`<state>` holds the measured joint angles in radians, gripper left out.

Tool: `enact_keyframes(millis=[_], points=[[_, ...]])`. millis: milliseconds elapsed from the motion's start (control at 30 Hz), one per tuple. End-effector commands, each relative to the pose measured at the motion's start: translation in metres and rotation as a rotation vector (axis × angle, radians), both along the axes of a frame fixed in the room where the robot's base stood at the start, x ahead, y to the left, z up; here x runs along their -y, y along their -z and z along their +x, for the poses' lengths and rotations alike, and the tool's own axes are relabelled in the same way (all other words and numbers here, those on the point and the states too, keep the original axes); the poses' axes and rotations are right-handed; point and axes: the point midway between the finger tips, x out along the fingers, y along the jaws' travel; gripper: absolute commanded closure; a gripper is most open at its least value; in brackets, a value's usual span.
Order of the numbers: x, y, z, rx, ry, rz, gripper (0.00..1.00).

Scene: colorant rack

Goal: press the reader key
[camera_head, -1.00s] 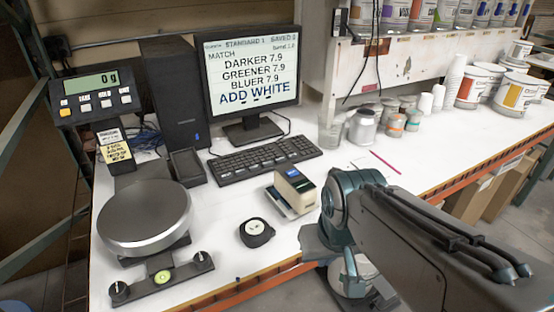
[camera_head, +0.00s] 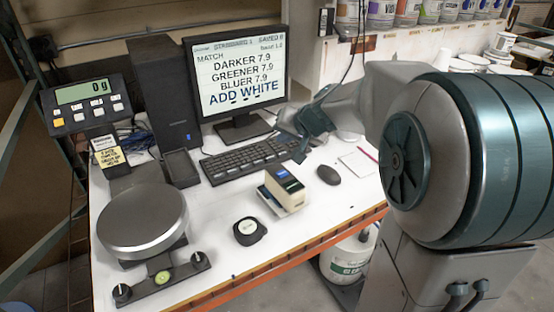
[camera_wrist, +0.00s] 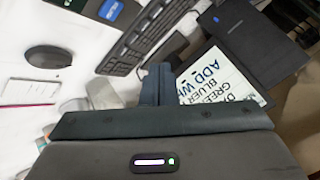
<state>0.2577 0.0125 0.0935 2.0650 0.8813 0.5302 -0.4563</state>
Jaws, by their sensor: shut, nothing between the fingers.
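In the wrist view my closed fingers (camera_wrist: 157,72) overlap the monitor's edge. I cannot make out a separate key on the reader.
The keyboard (camera_head: 247,157) and monitor (camera_head: 238,78) stand behind the reader. The scale (camera_head: 143,219) is at the left. Bare bench lies in front of the reader.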

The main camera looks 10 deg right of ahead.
Motion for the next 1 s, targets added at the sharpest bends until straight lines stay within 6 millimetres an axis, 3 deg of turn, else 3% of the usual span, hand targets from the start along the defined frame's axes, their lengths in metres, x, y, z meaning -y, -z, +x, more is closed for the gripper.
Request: enact_keyframes(millis=[367, 567, 1000], points=[[0.001, 0.0, 0.002, 0.003, 0.006, 0.005, 1.0], [0.001, 0.009, 0.002, 0.003, 0.005, 0.005, 1.0], [0.001, 0.069, 0.002, 0.002, 0.006, 0.005, 1.0]])
